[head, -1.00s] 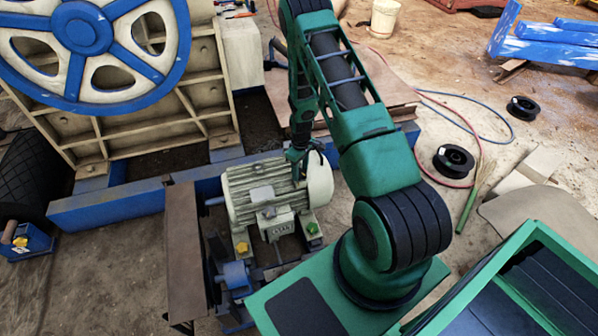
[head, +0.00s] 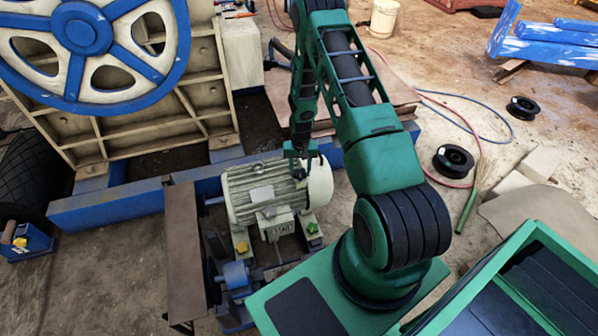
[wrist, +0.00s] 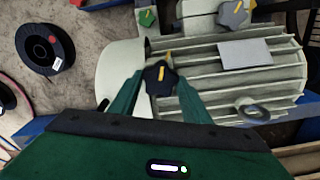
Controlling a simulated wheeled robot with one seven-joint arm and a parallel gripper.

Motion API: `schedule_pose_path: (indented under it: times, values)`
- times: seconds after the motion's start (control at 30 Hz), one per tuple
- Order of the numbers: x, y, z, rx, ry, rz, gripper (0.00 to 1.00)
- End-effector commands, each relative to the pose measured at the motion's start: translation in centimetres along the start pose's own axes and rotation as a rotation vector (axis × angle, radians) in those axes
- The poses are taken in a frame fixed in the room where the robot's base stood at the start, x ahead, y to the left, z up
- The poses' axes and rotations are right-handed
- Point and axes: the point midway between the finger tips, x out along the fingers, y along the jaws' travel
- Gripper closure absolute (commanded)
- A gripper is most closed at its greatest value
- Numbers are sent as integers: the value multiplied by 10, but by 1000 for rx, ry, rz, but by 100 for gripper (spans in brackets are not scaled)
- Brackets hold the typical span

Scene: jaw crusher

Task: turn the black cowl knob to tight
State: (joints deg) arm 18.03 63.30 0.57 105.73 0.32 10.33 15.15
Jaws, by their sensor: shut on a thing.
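The black cowl knob (wrist: 159,80) is a lobed knob with a yellow line on its top, in the middle of the wrist view. It sits where the pale smooth cowl (wrist: 123,70) meets the ribbed motor body (wrist: 215,85). A short yellow mark (wrist: 168,56) lies just above the knob, and the knob's line points roughly up toward it. My gripper (wrist: 157,88) is shut on the knob, one green finger on each side. In the head view my gripper (head: 301,163) is over the motor's cowl end (head: 320,184), and the knob is hidden there.
A grey knob with a yellow line (wrist: 233,13) and a green knob (wrist: 147,18) are at the top of the wrist view. A lifting ring (wrist: 254,111) stands on the motor. The blue-spoked flywheel (head: 88,38) is left. A black spool (head: 453,161) lies right.

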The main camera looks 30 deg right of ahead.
Motion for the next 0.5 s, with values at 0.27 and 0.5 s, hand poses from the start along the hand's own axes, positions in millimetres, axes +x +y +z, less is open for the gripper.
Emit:
schedule_pose_path:
  times: [0.27, 0.5]
  values:
    - [-1, -2, -3, 154, 7, -4, 79]
    - [-1, -2, -3, 215, 7, -4, 79]
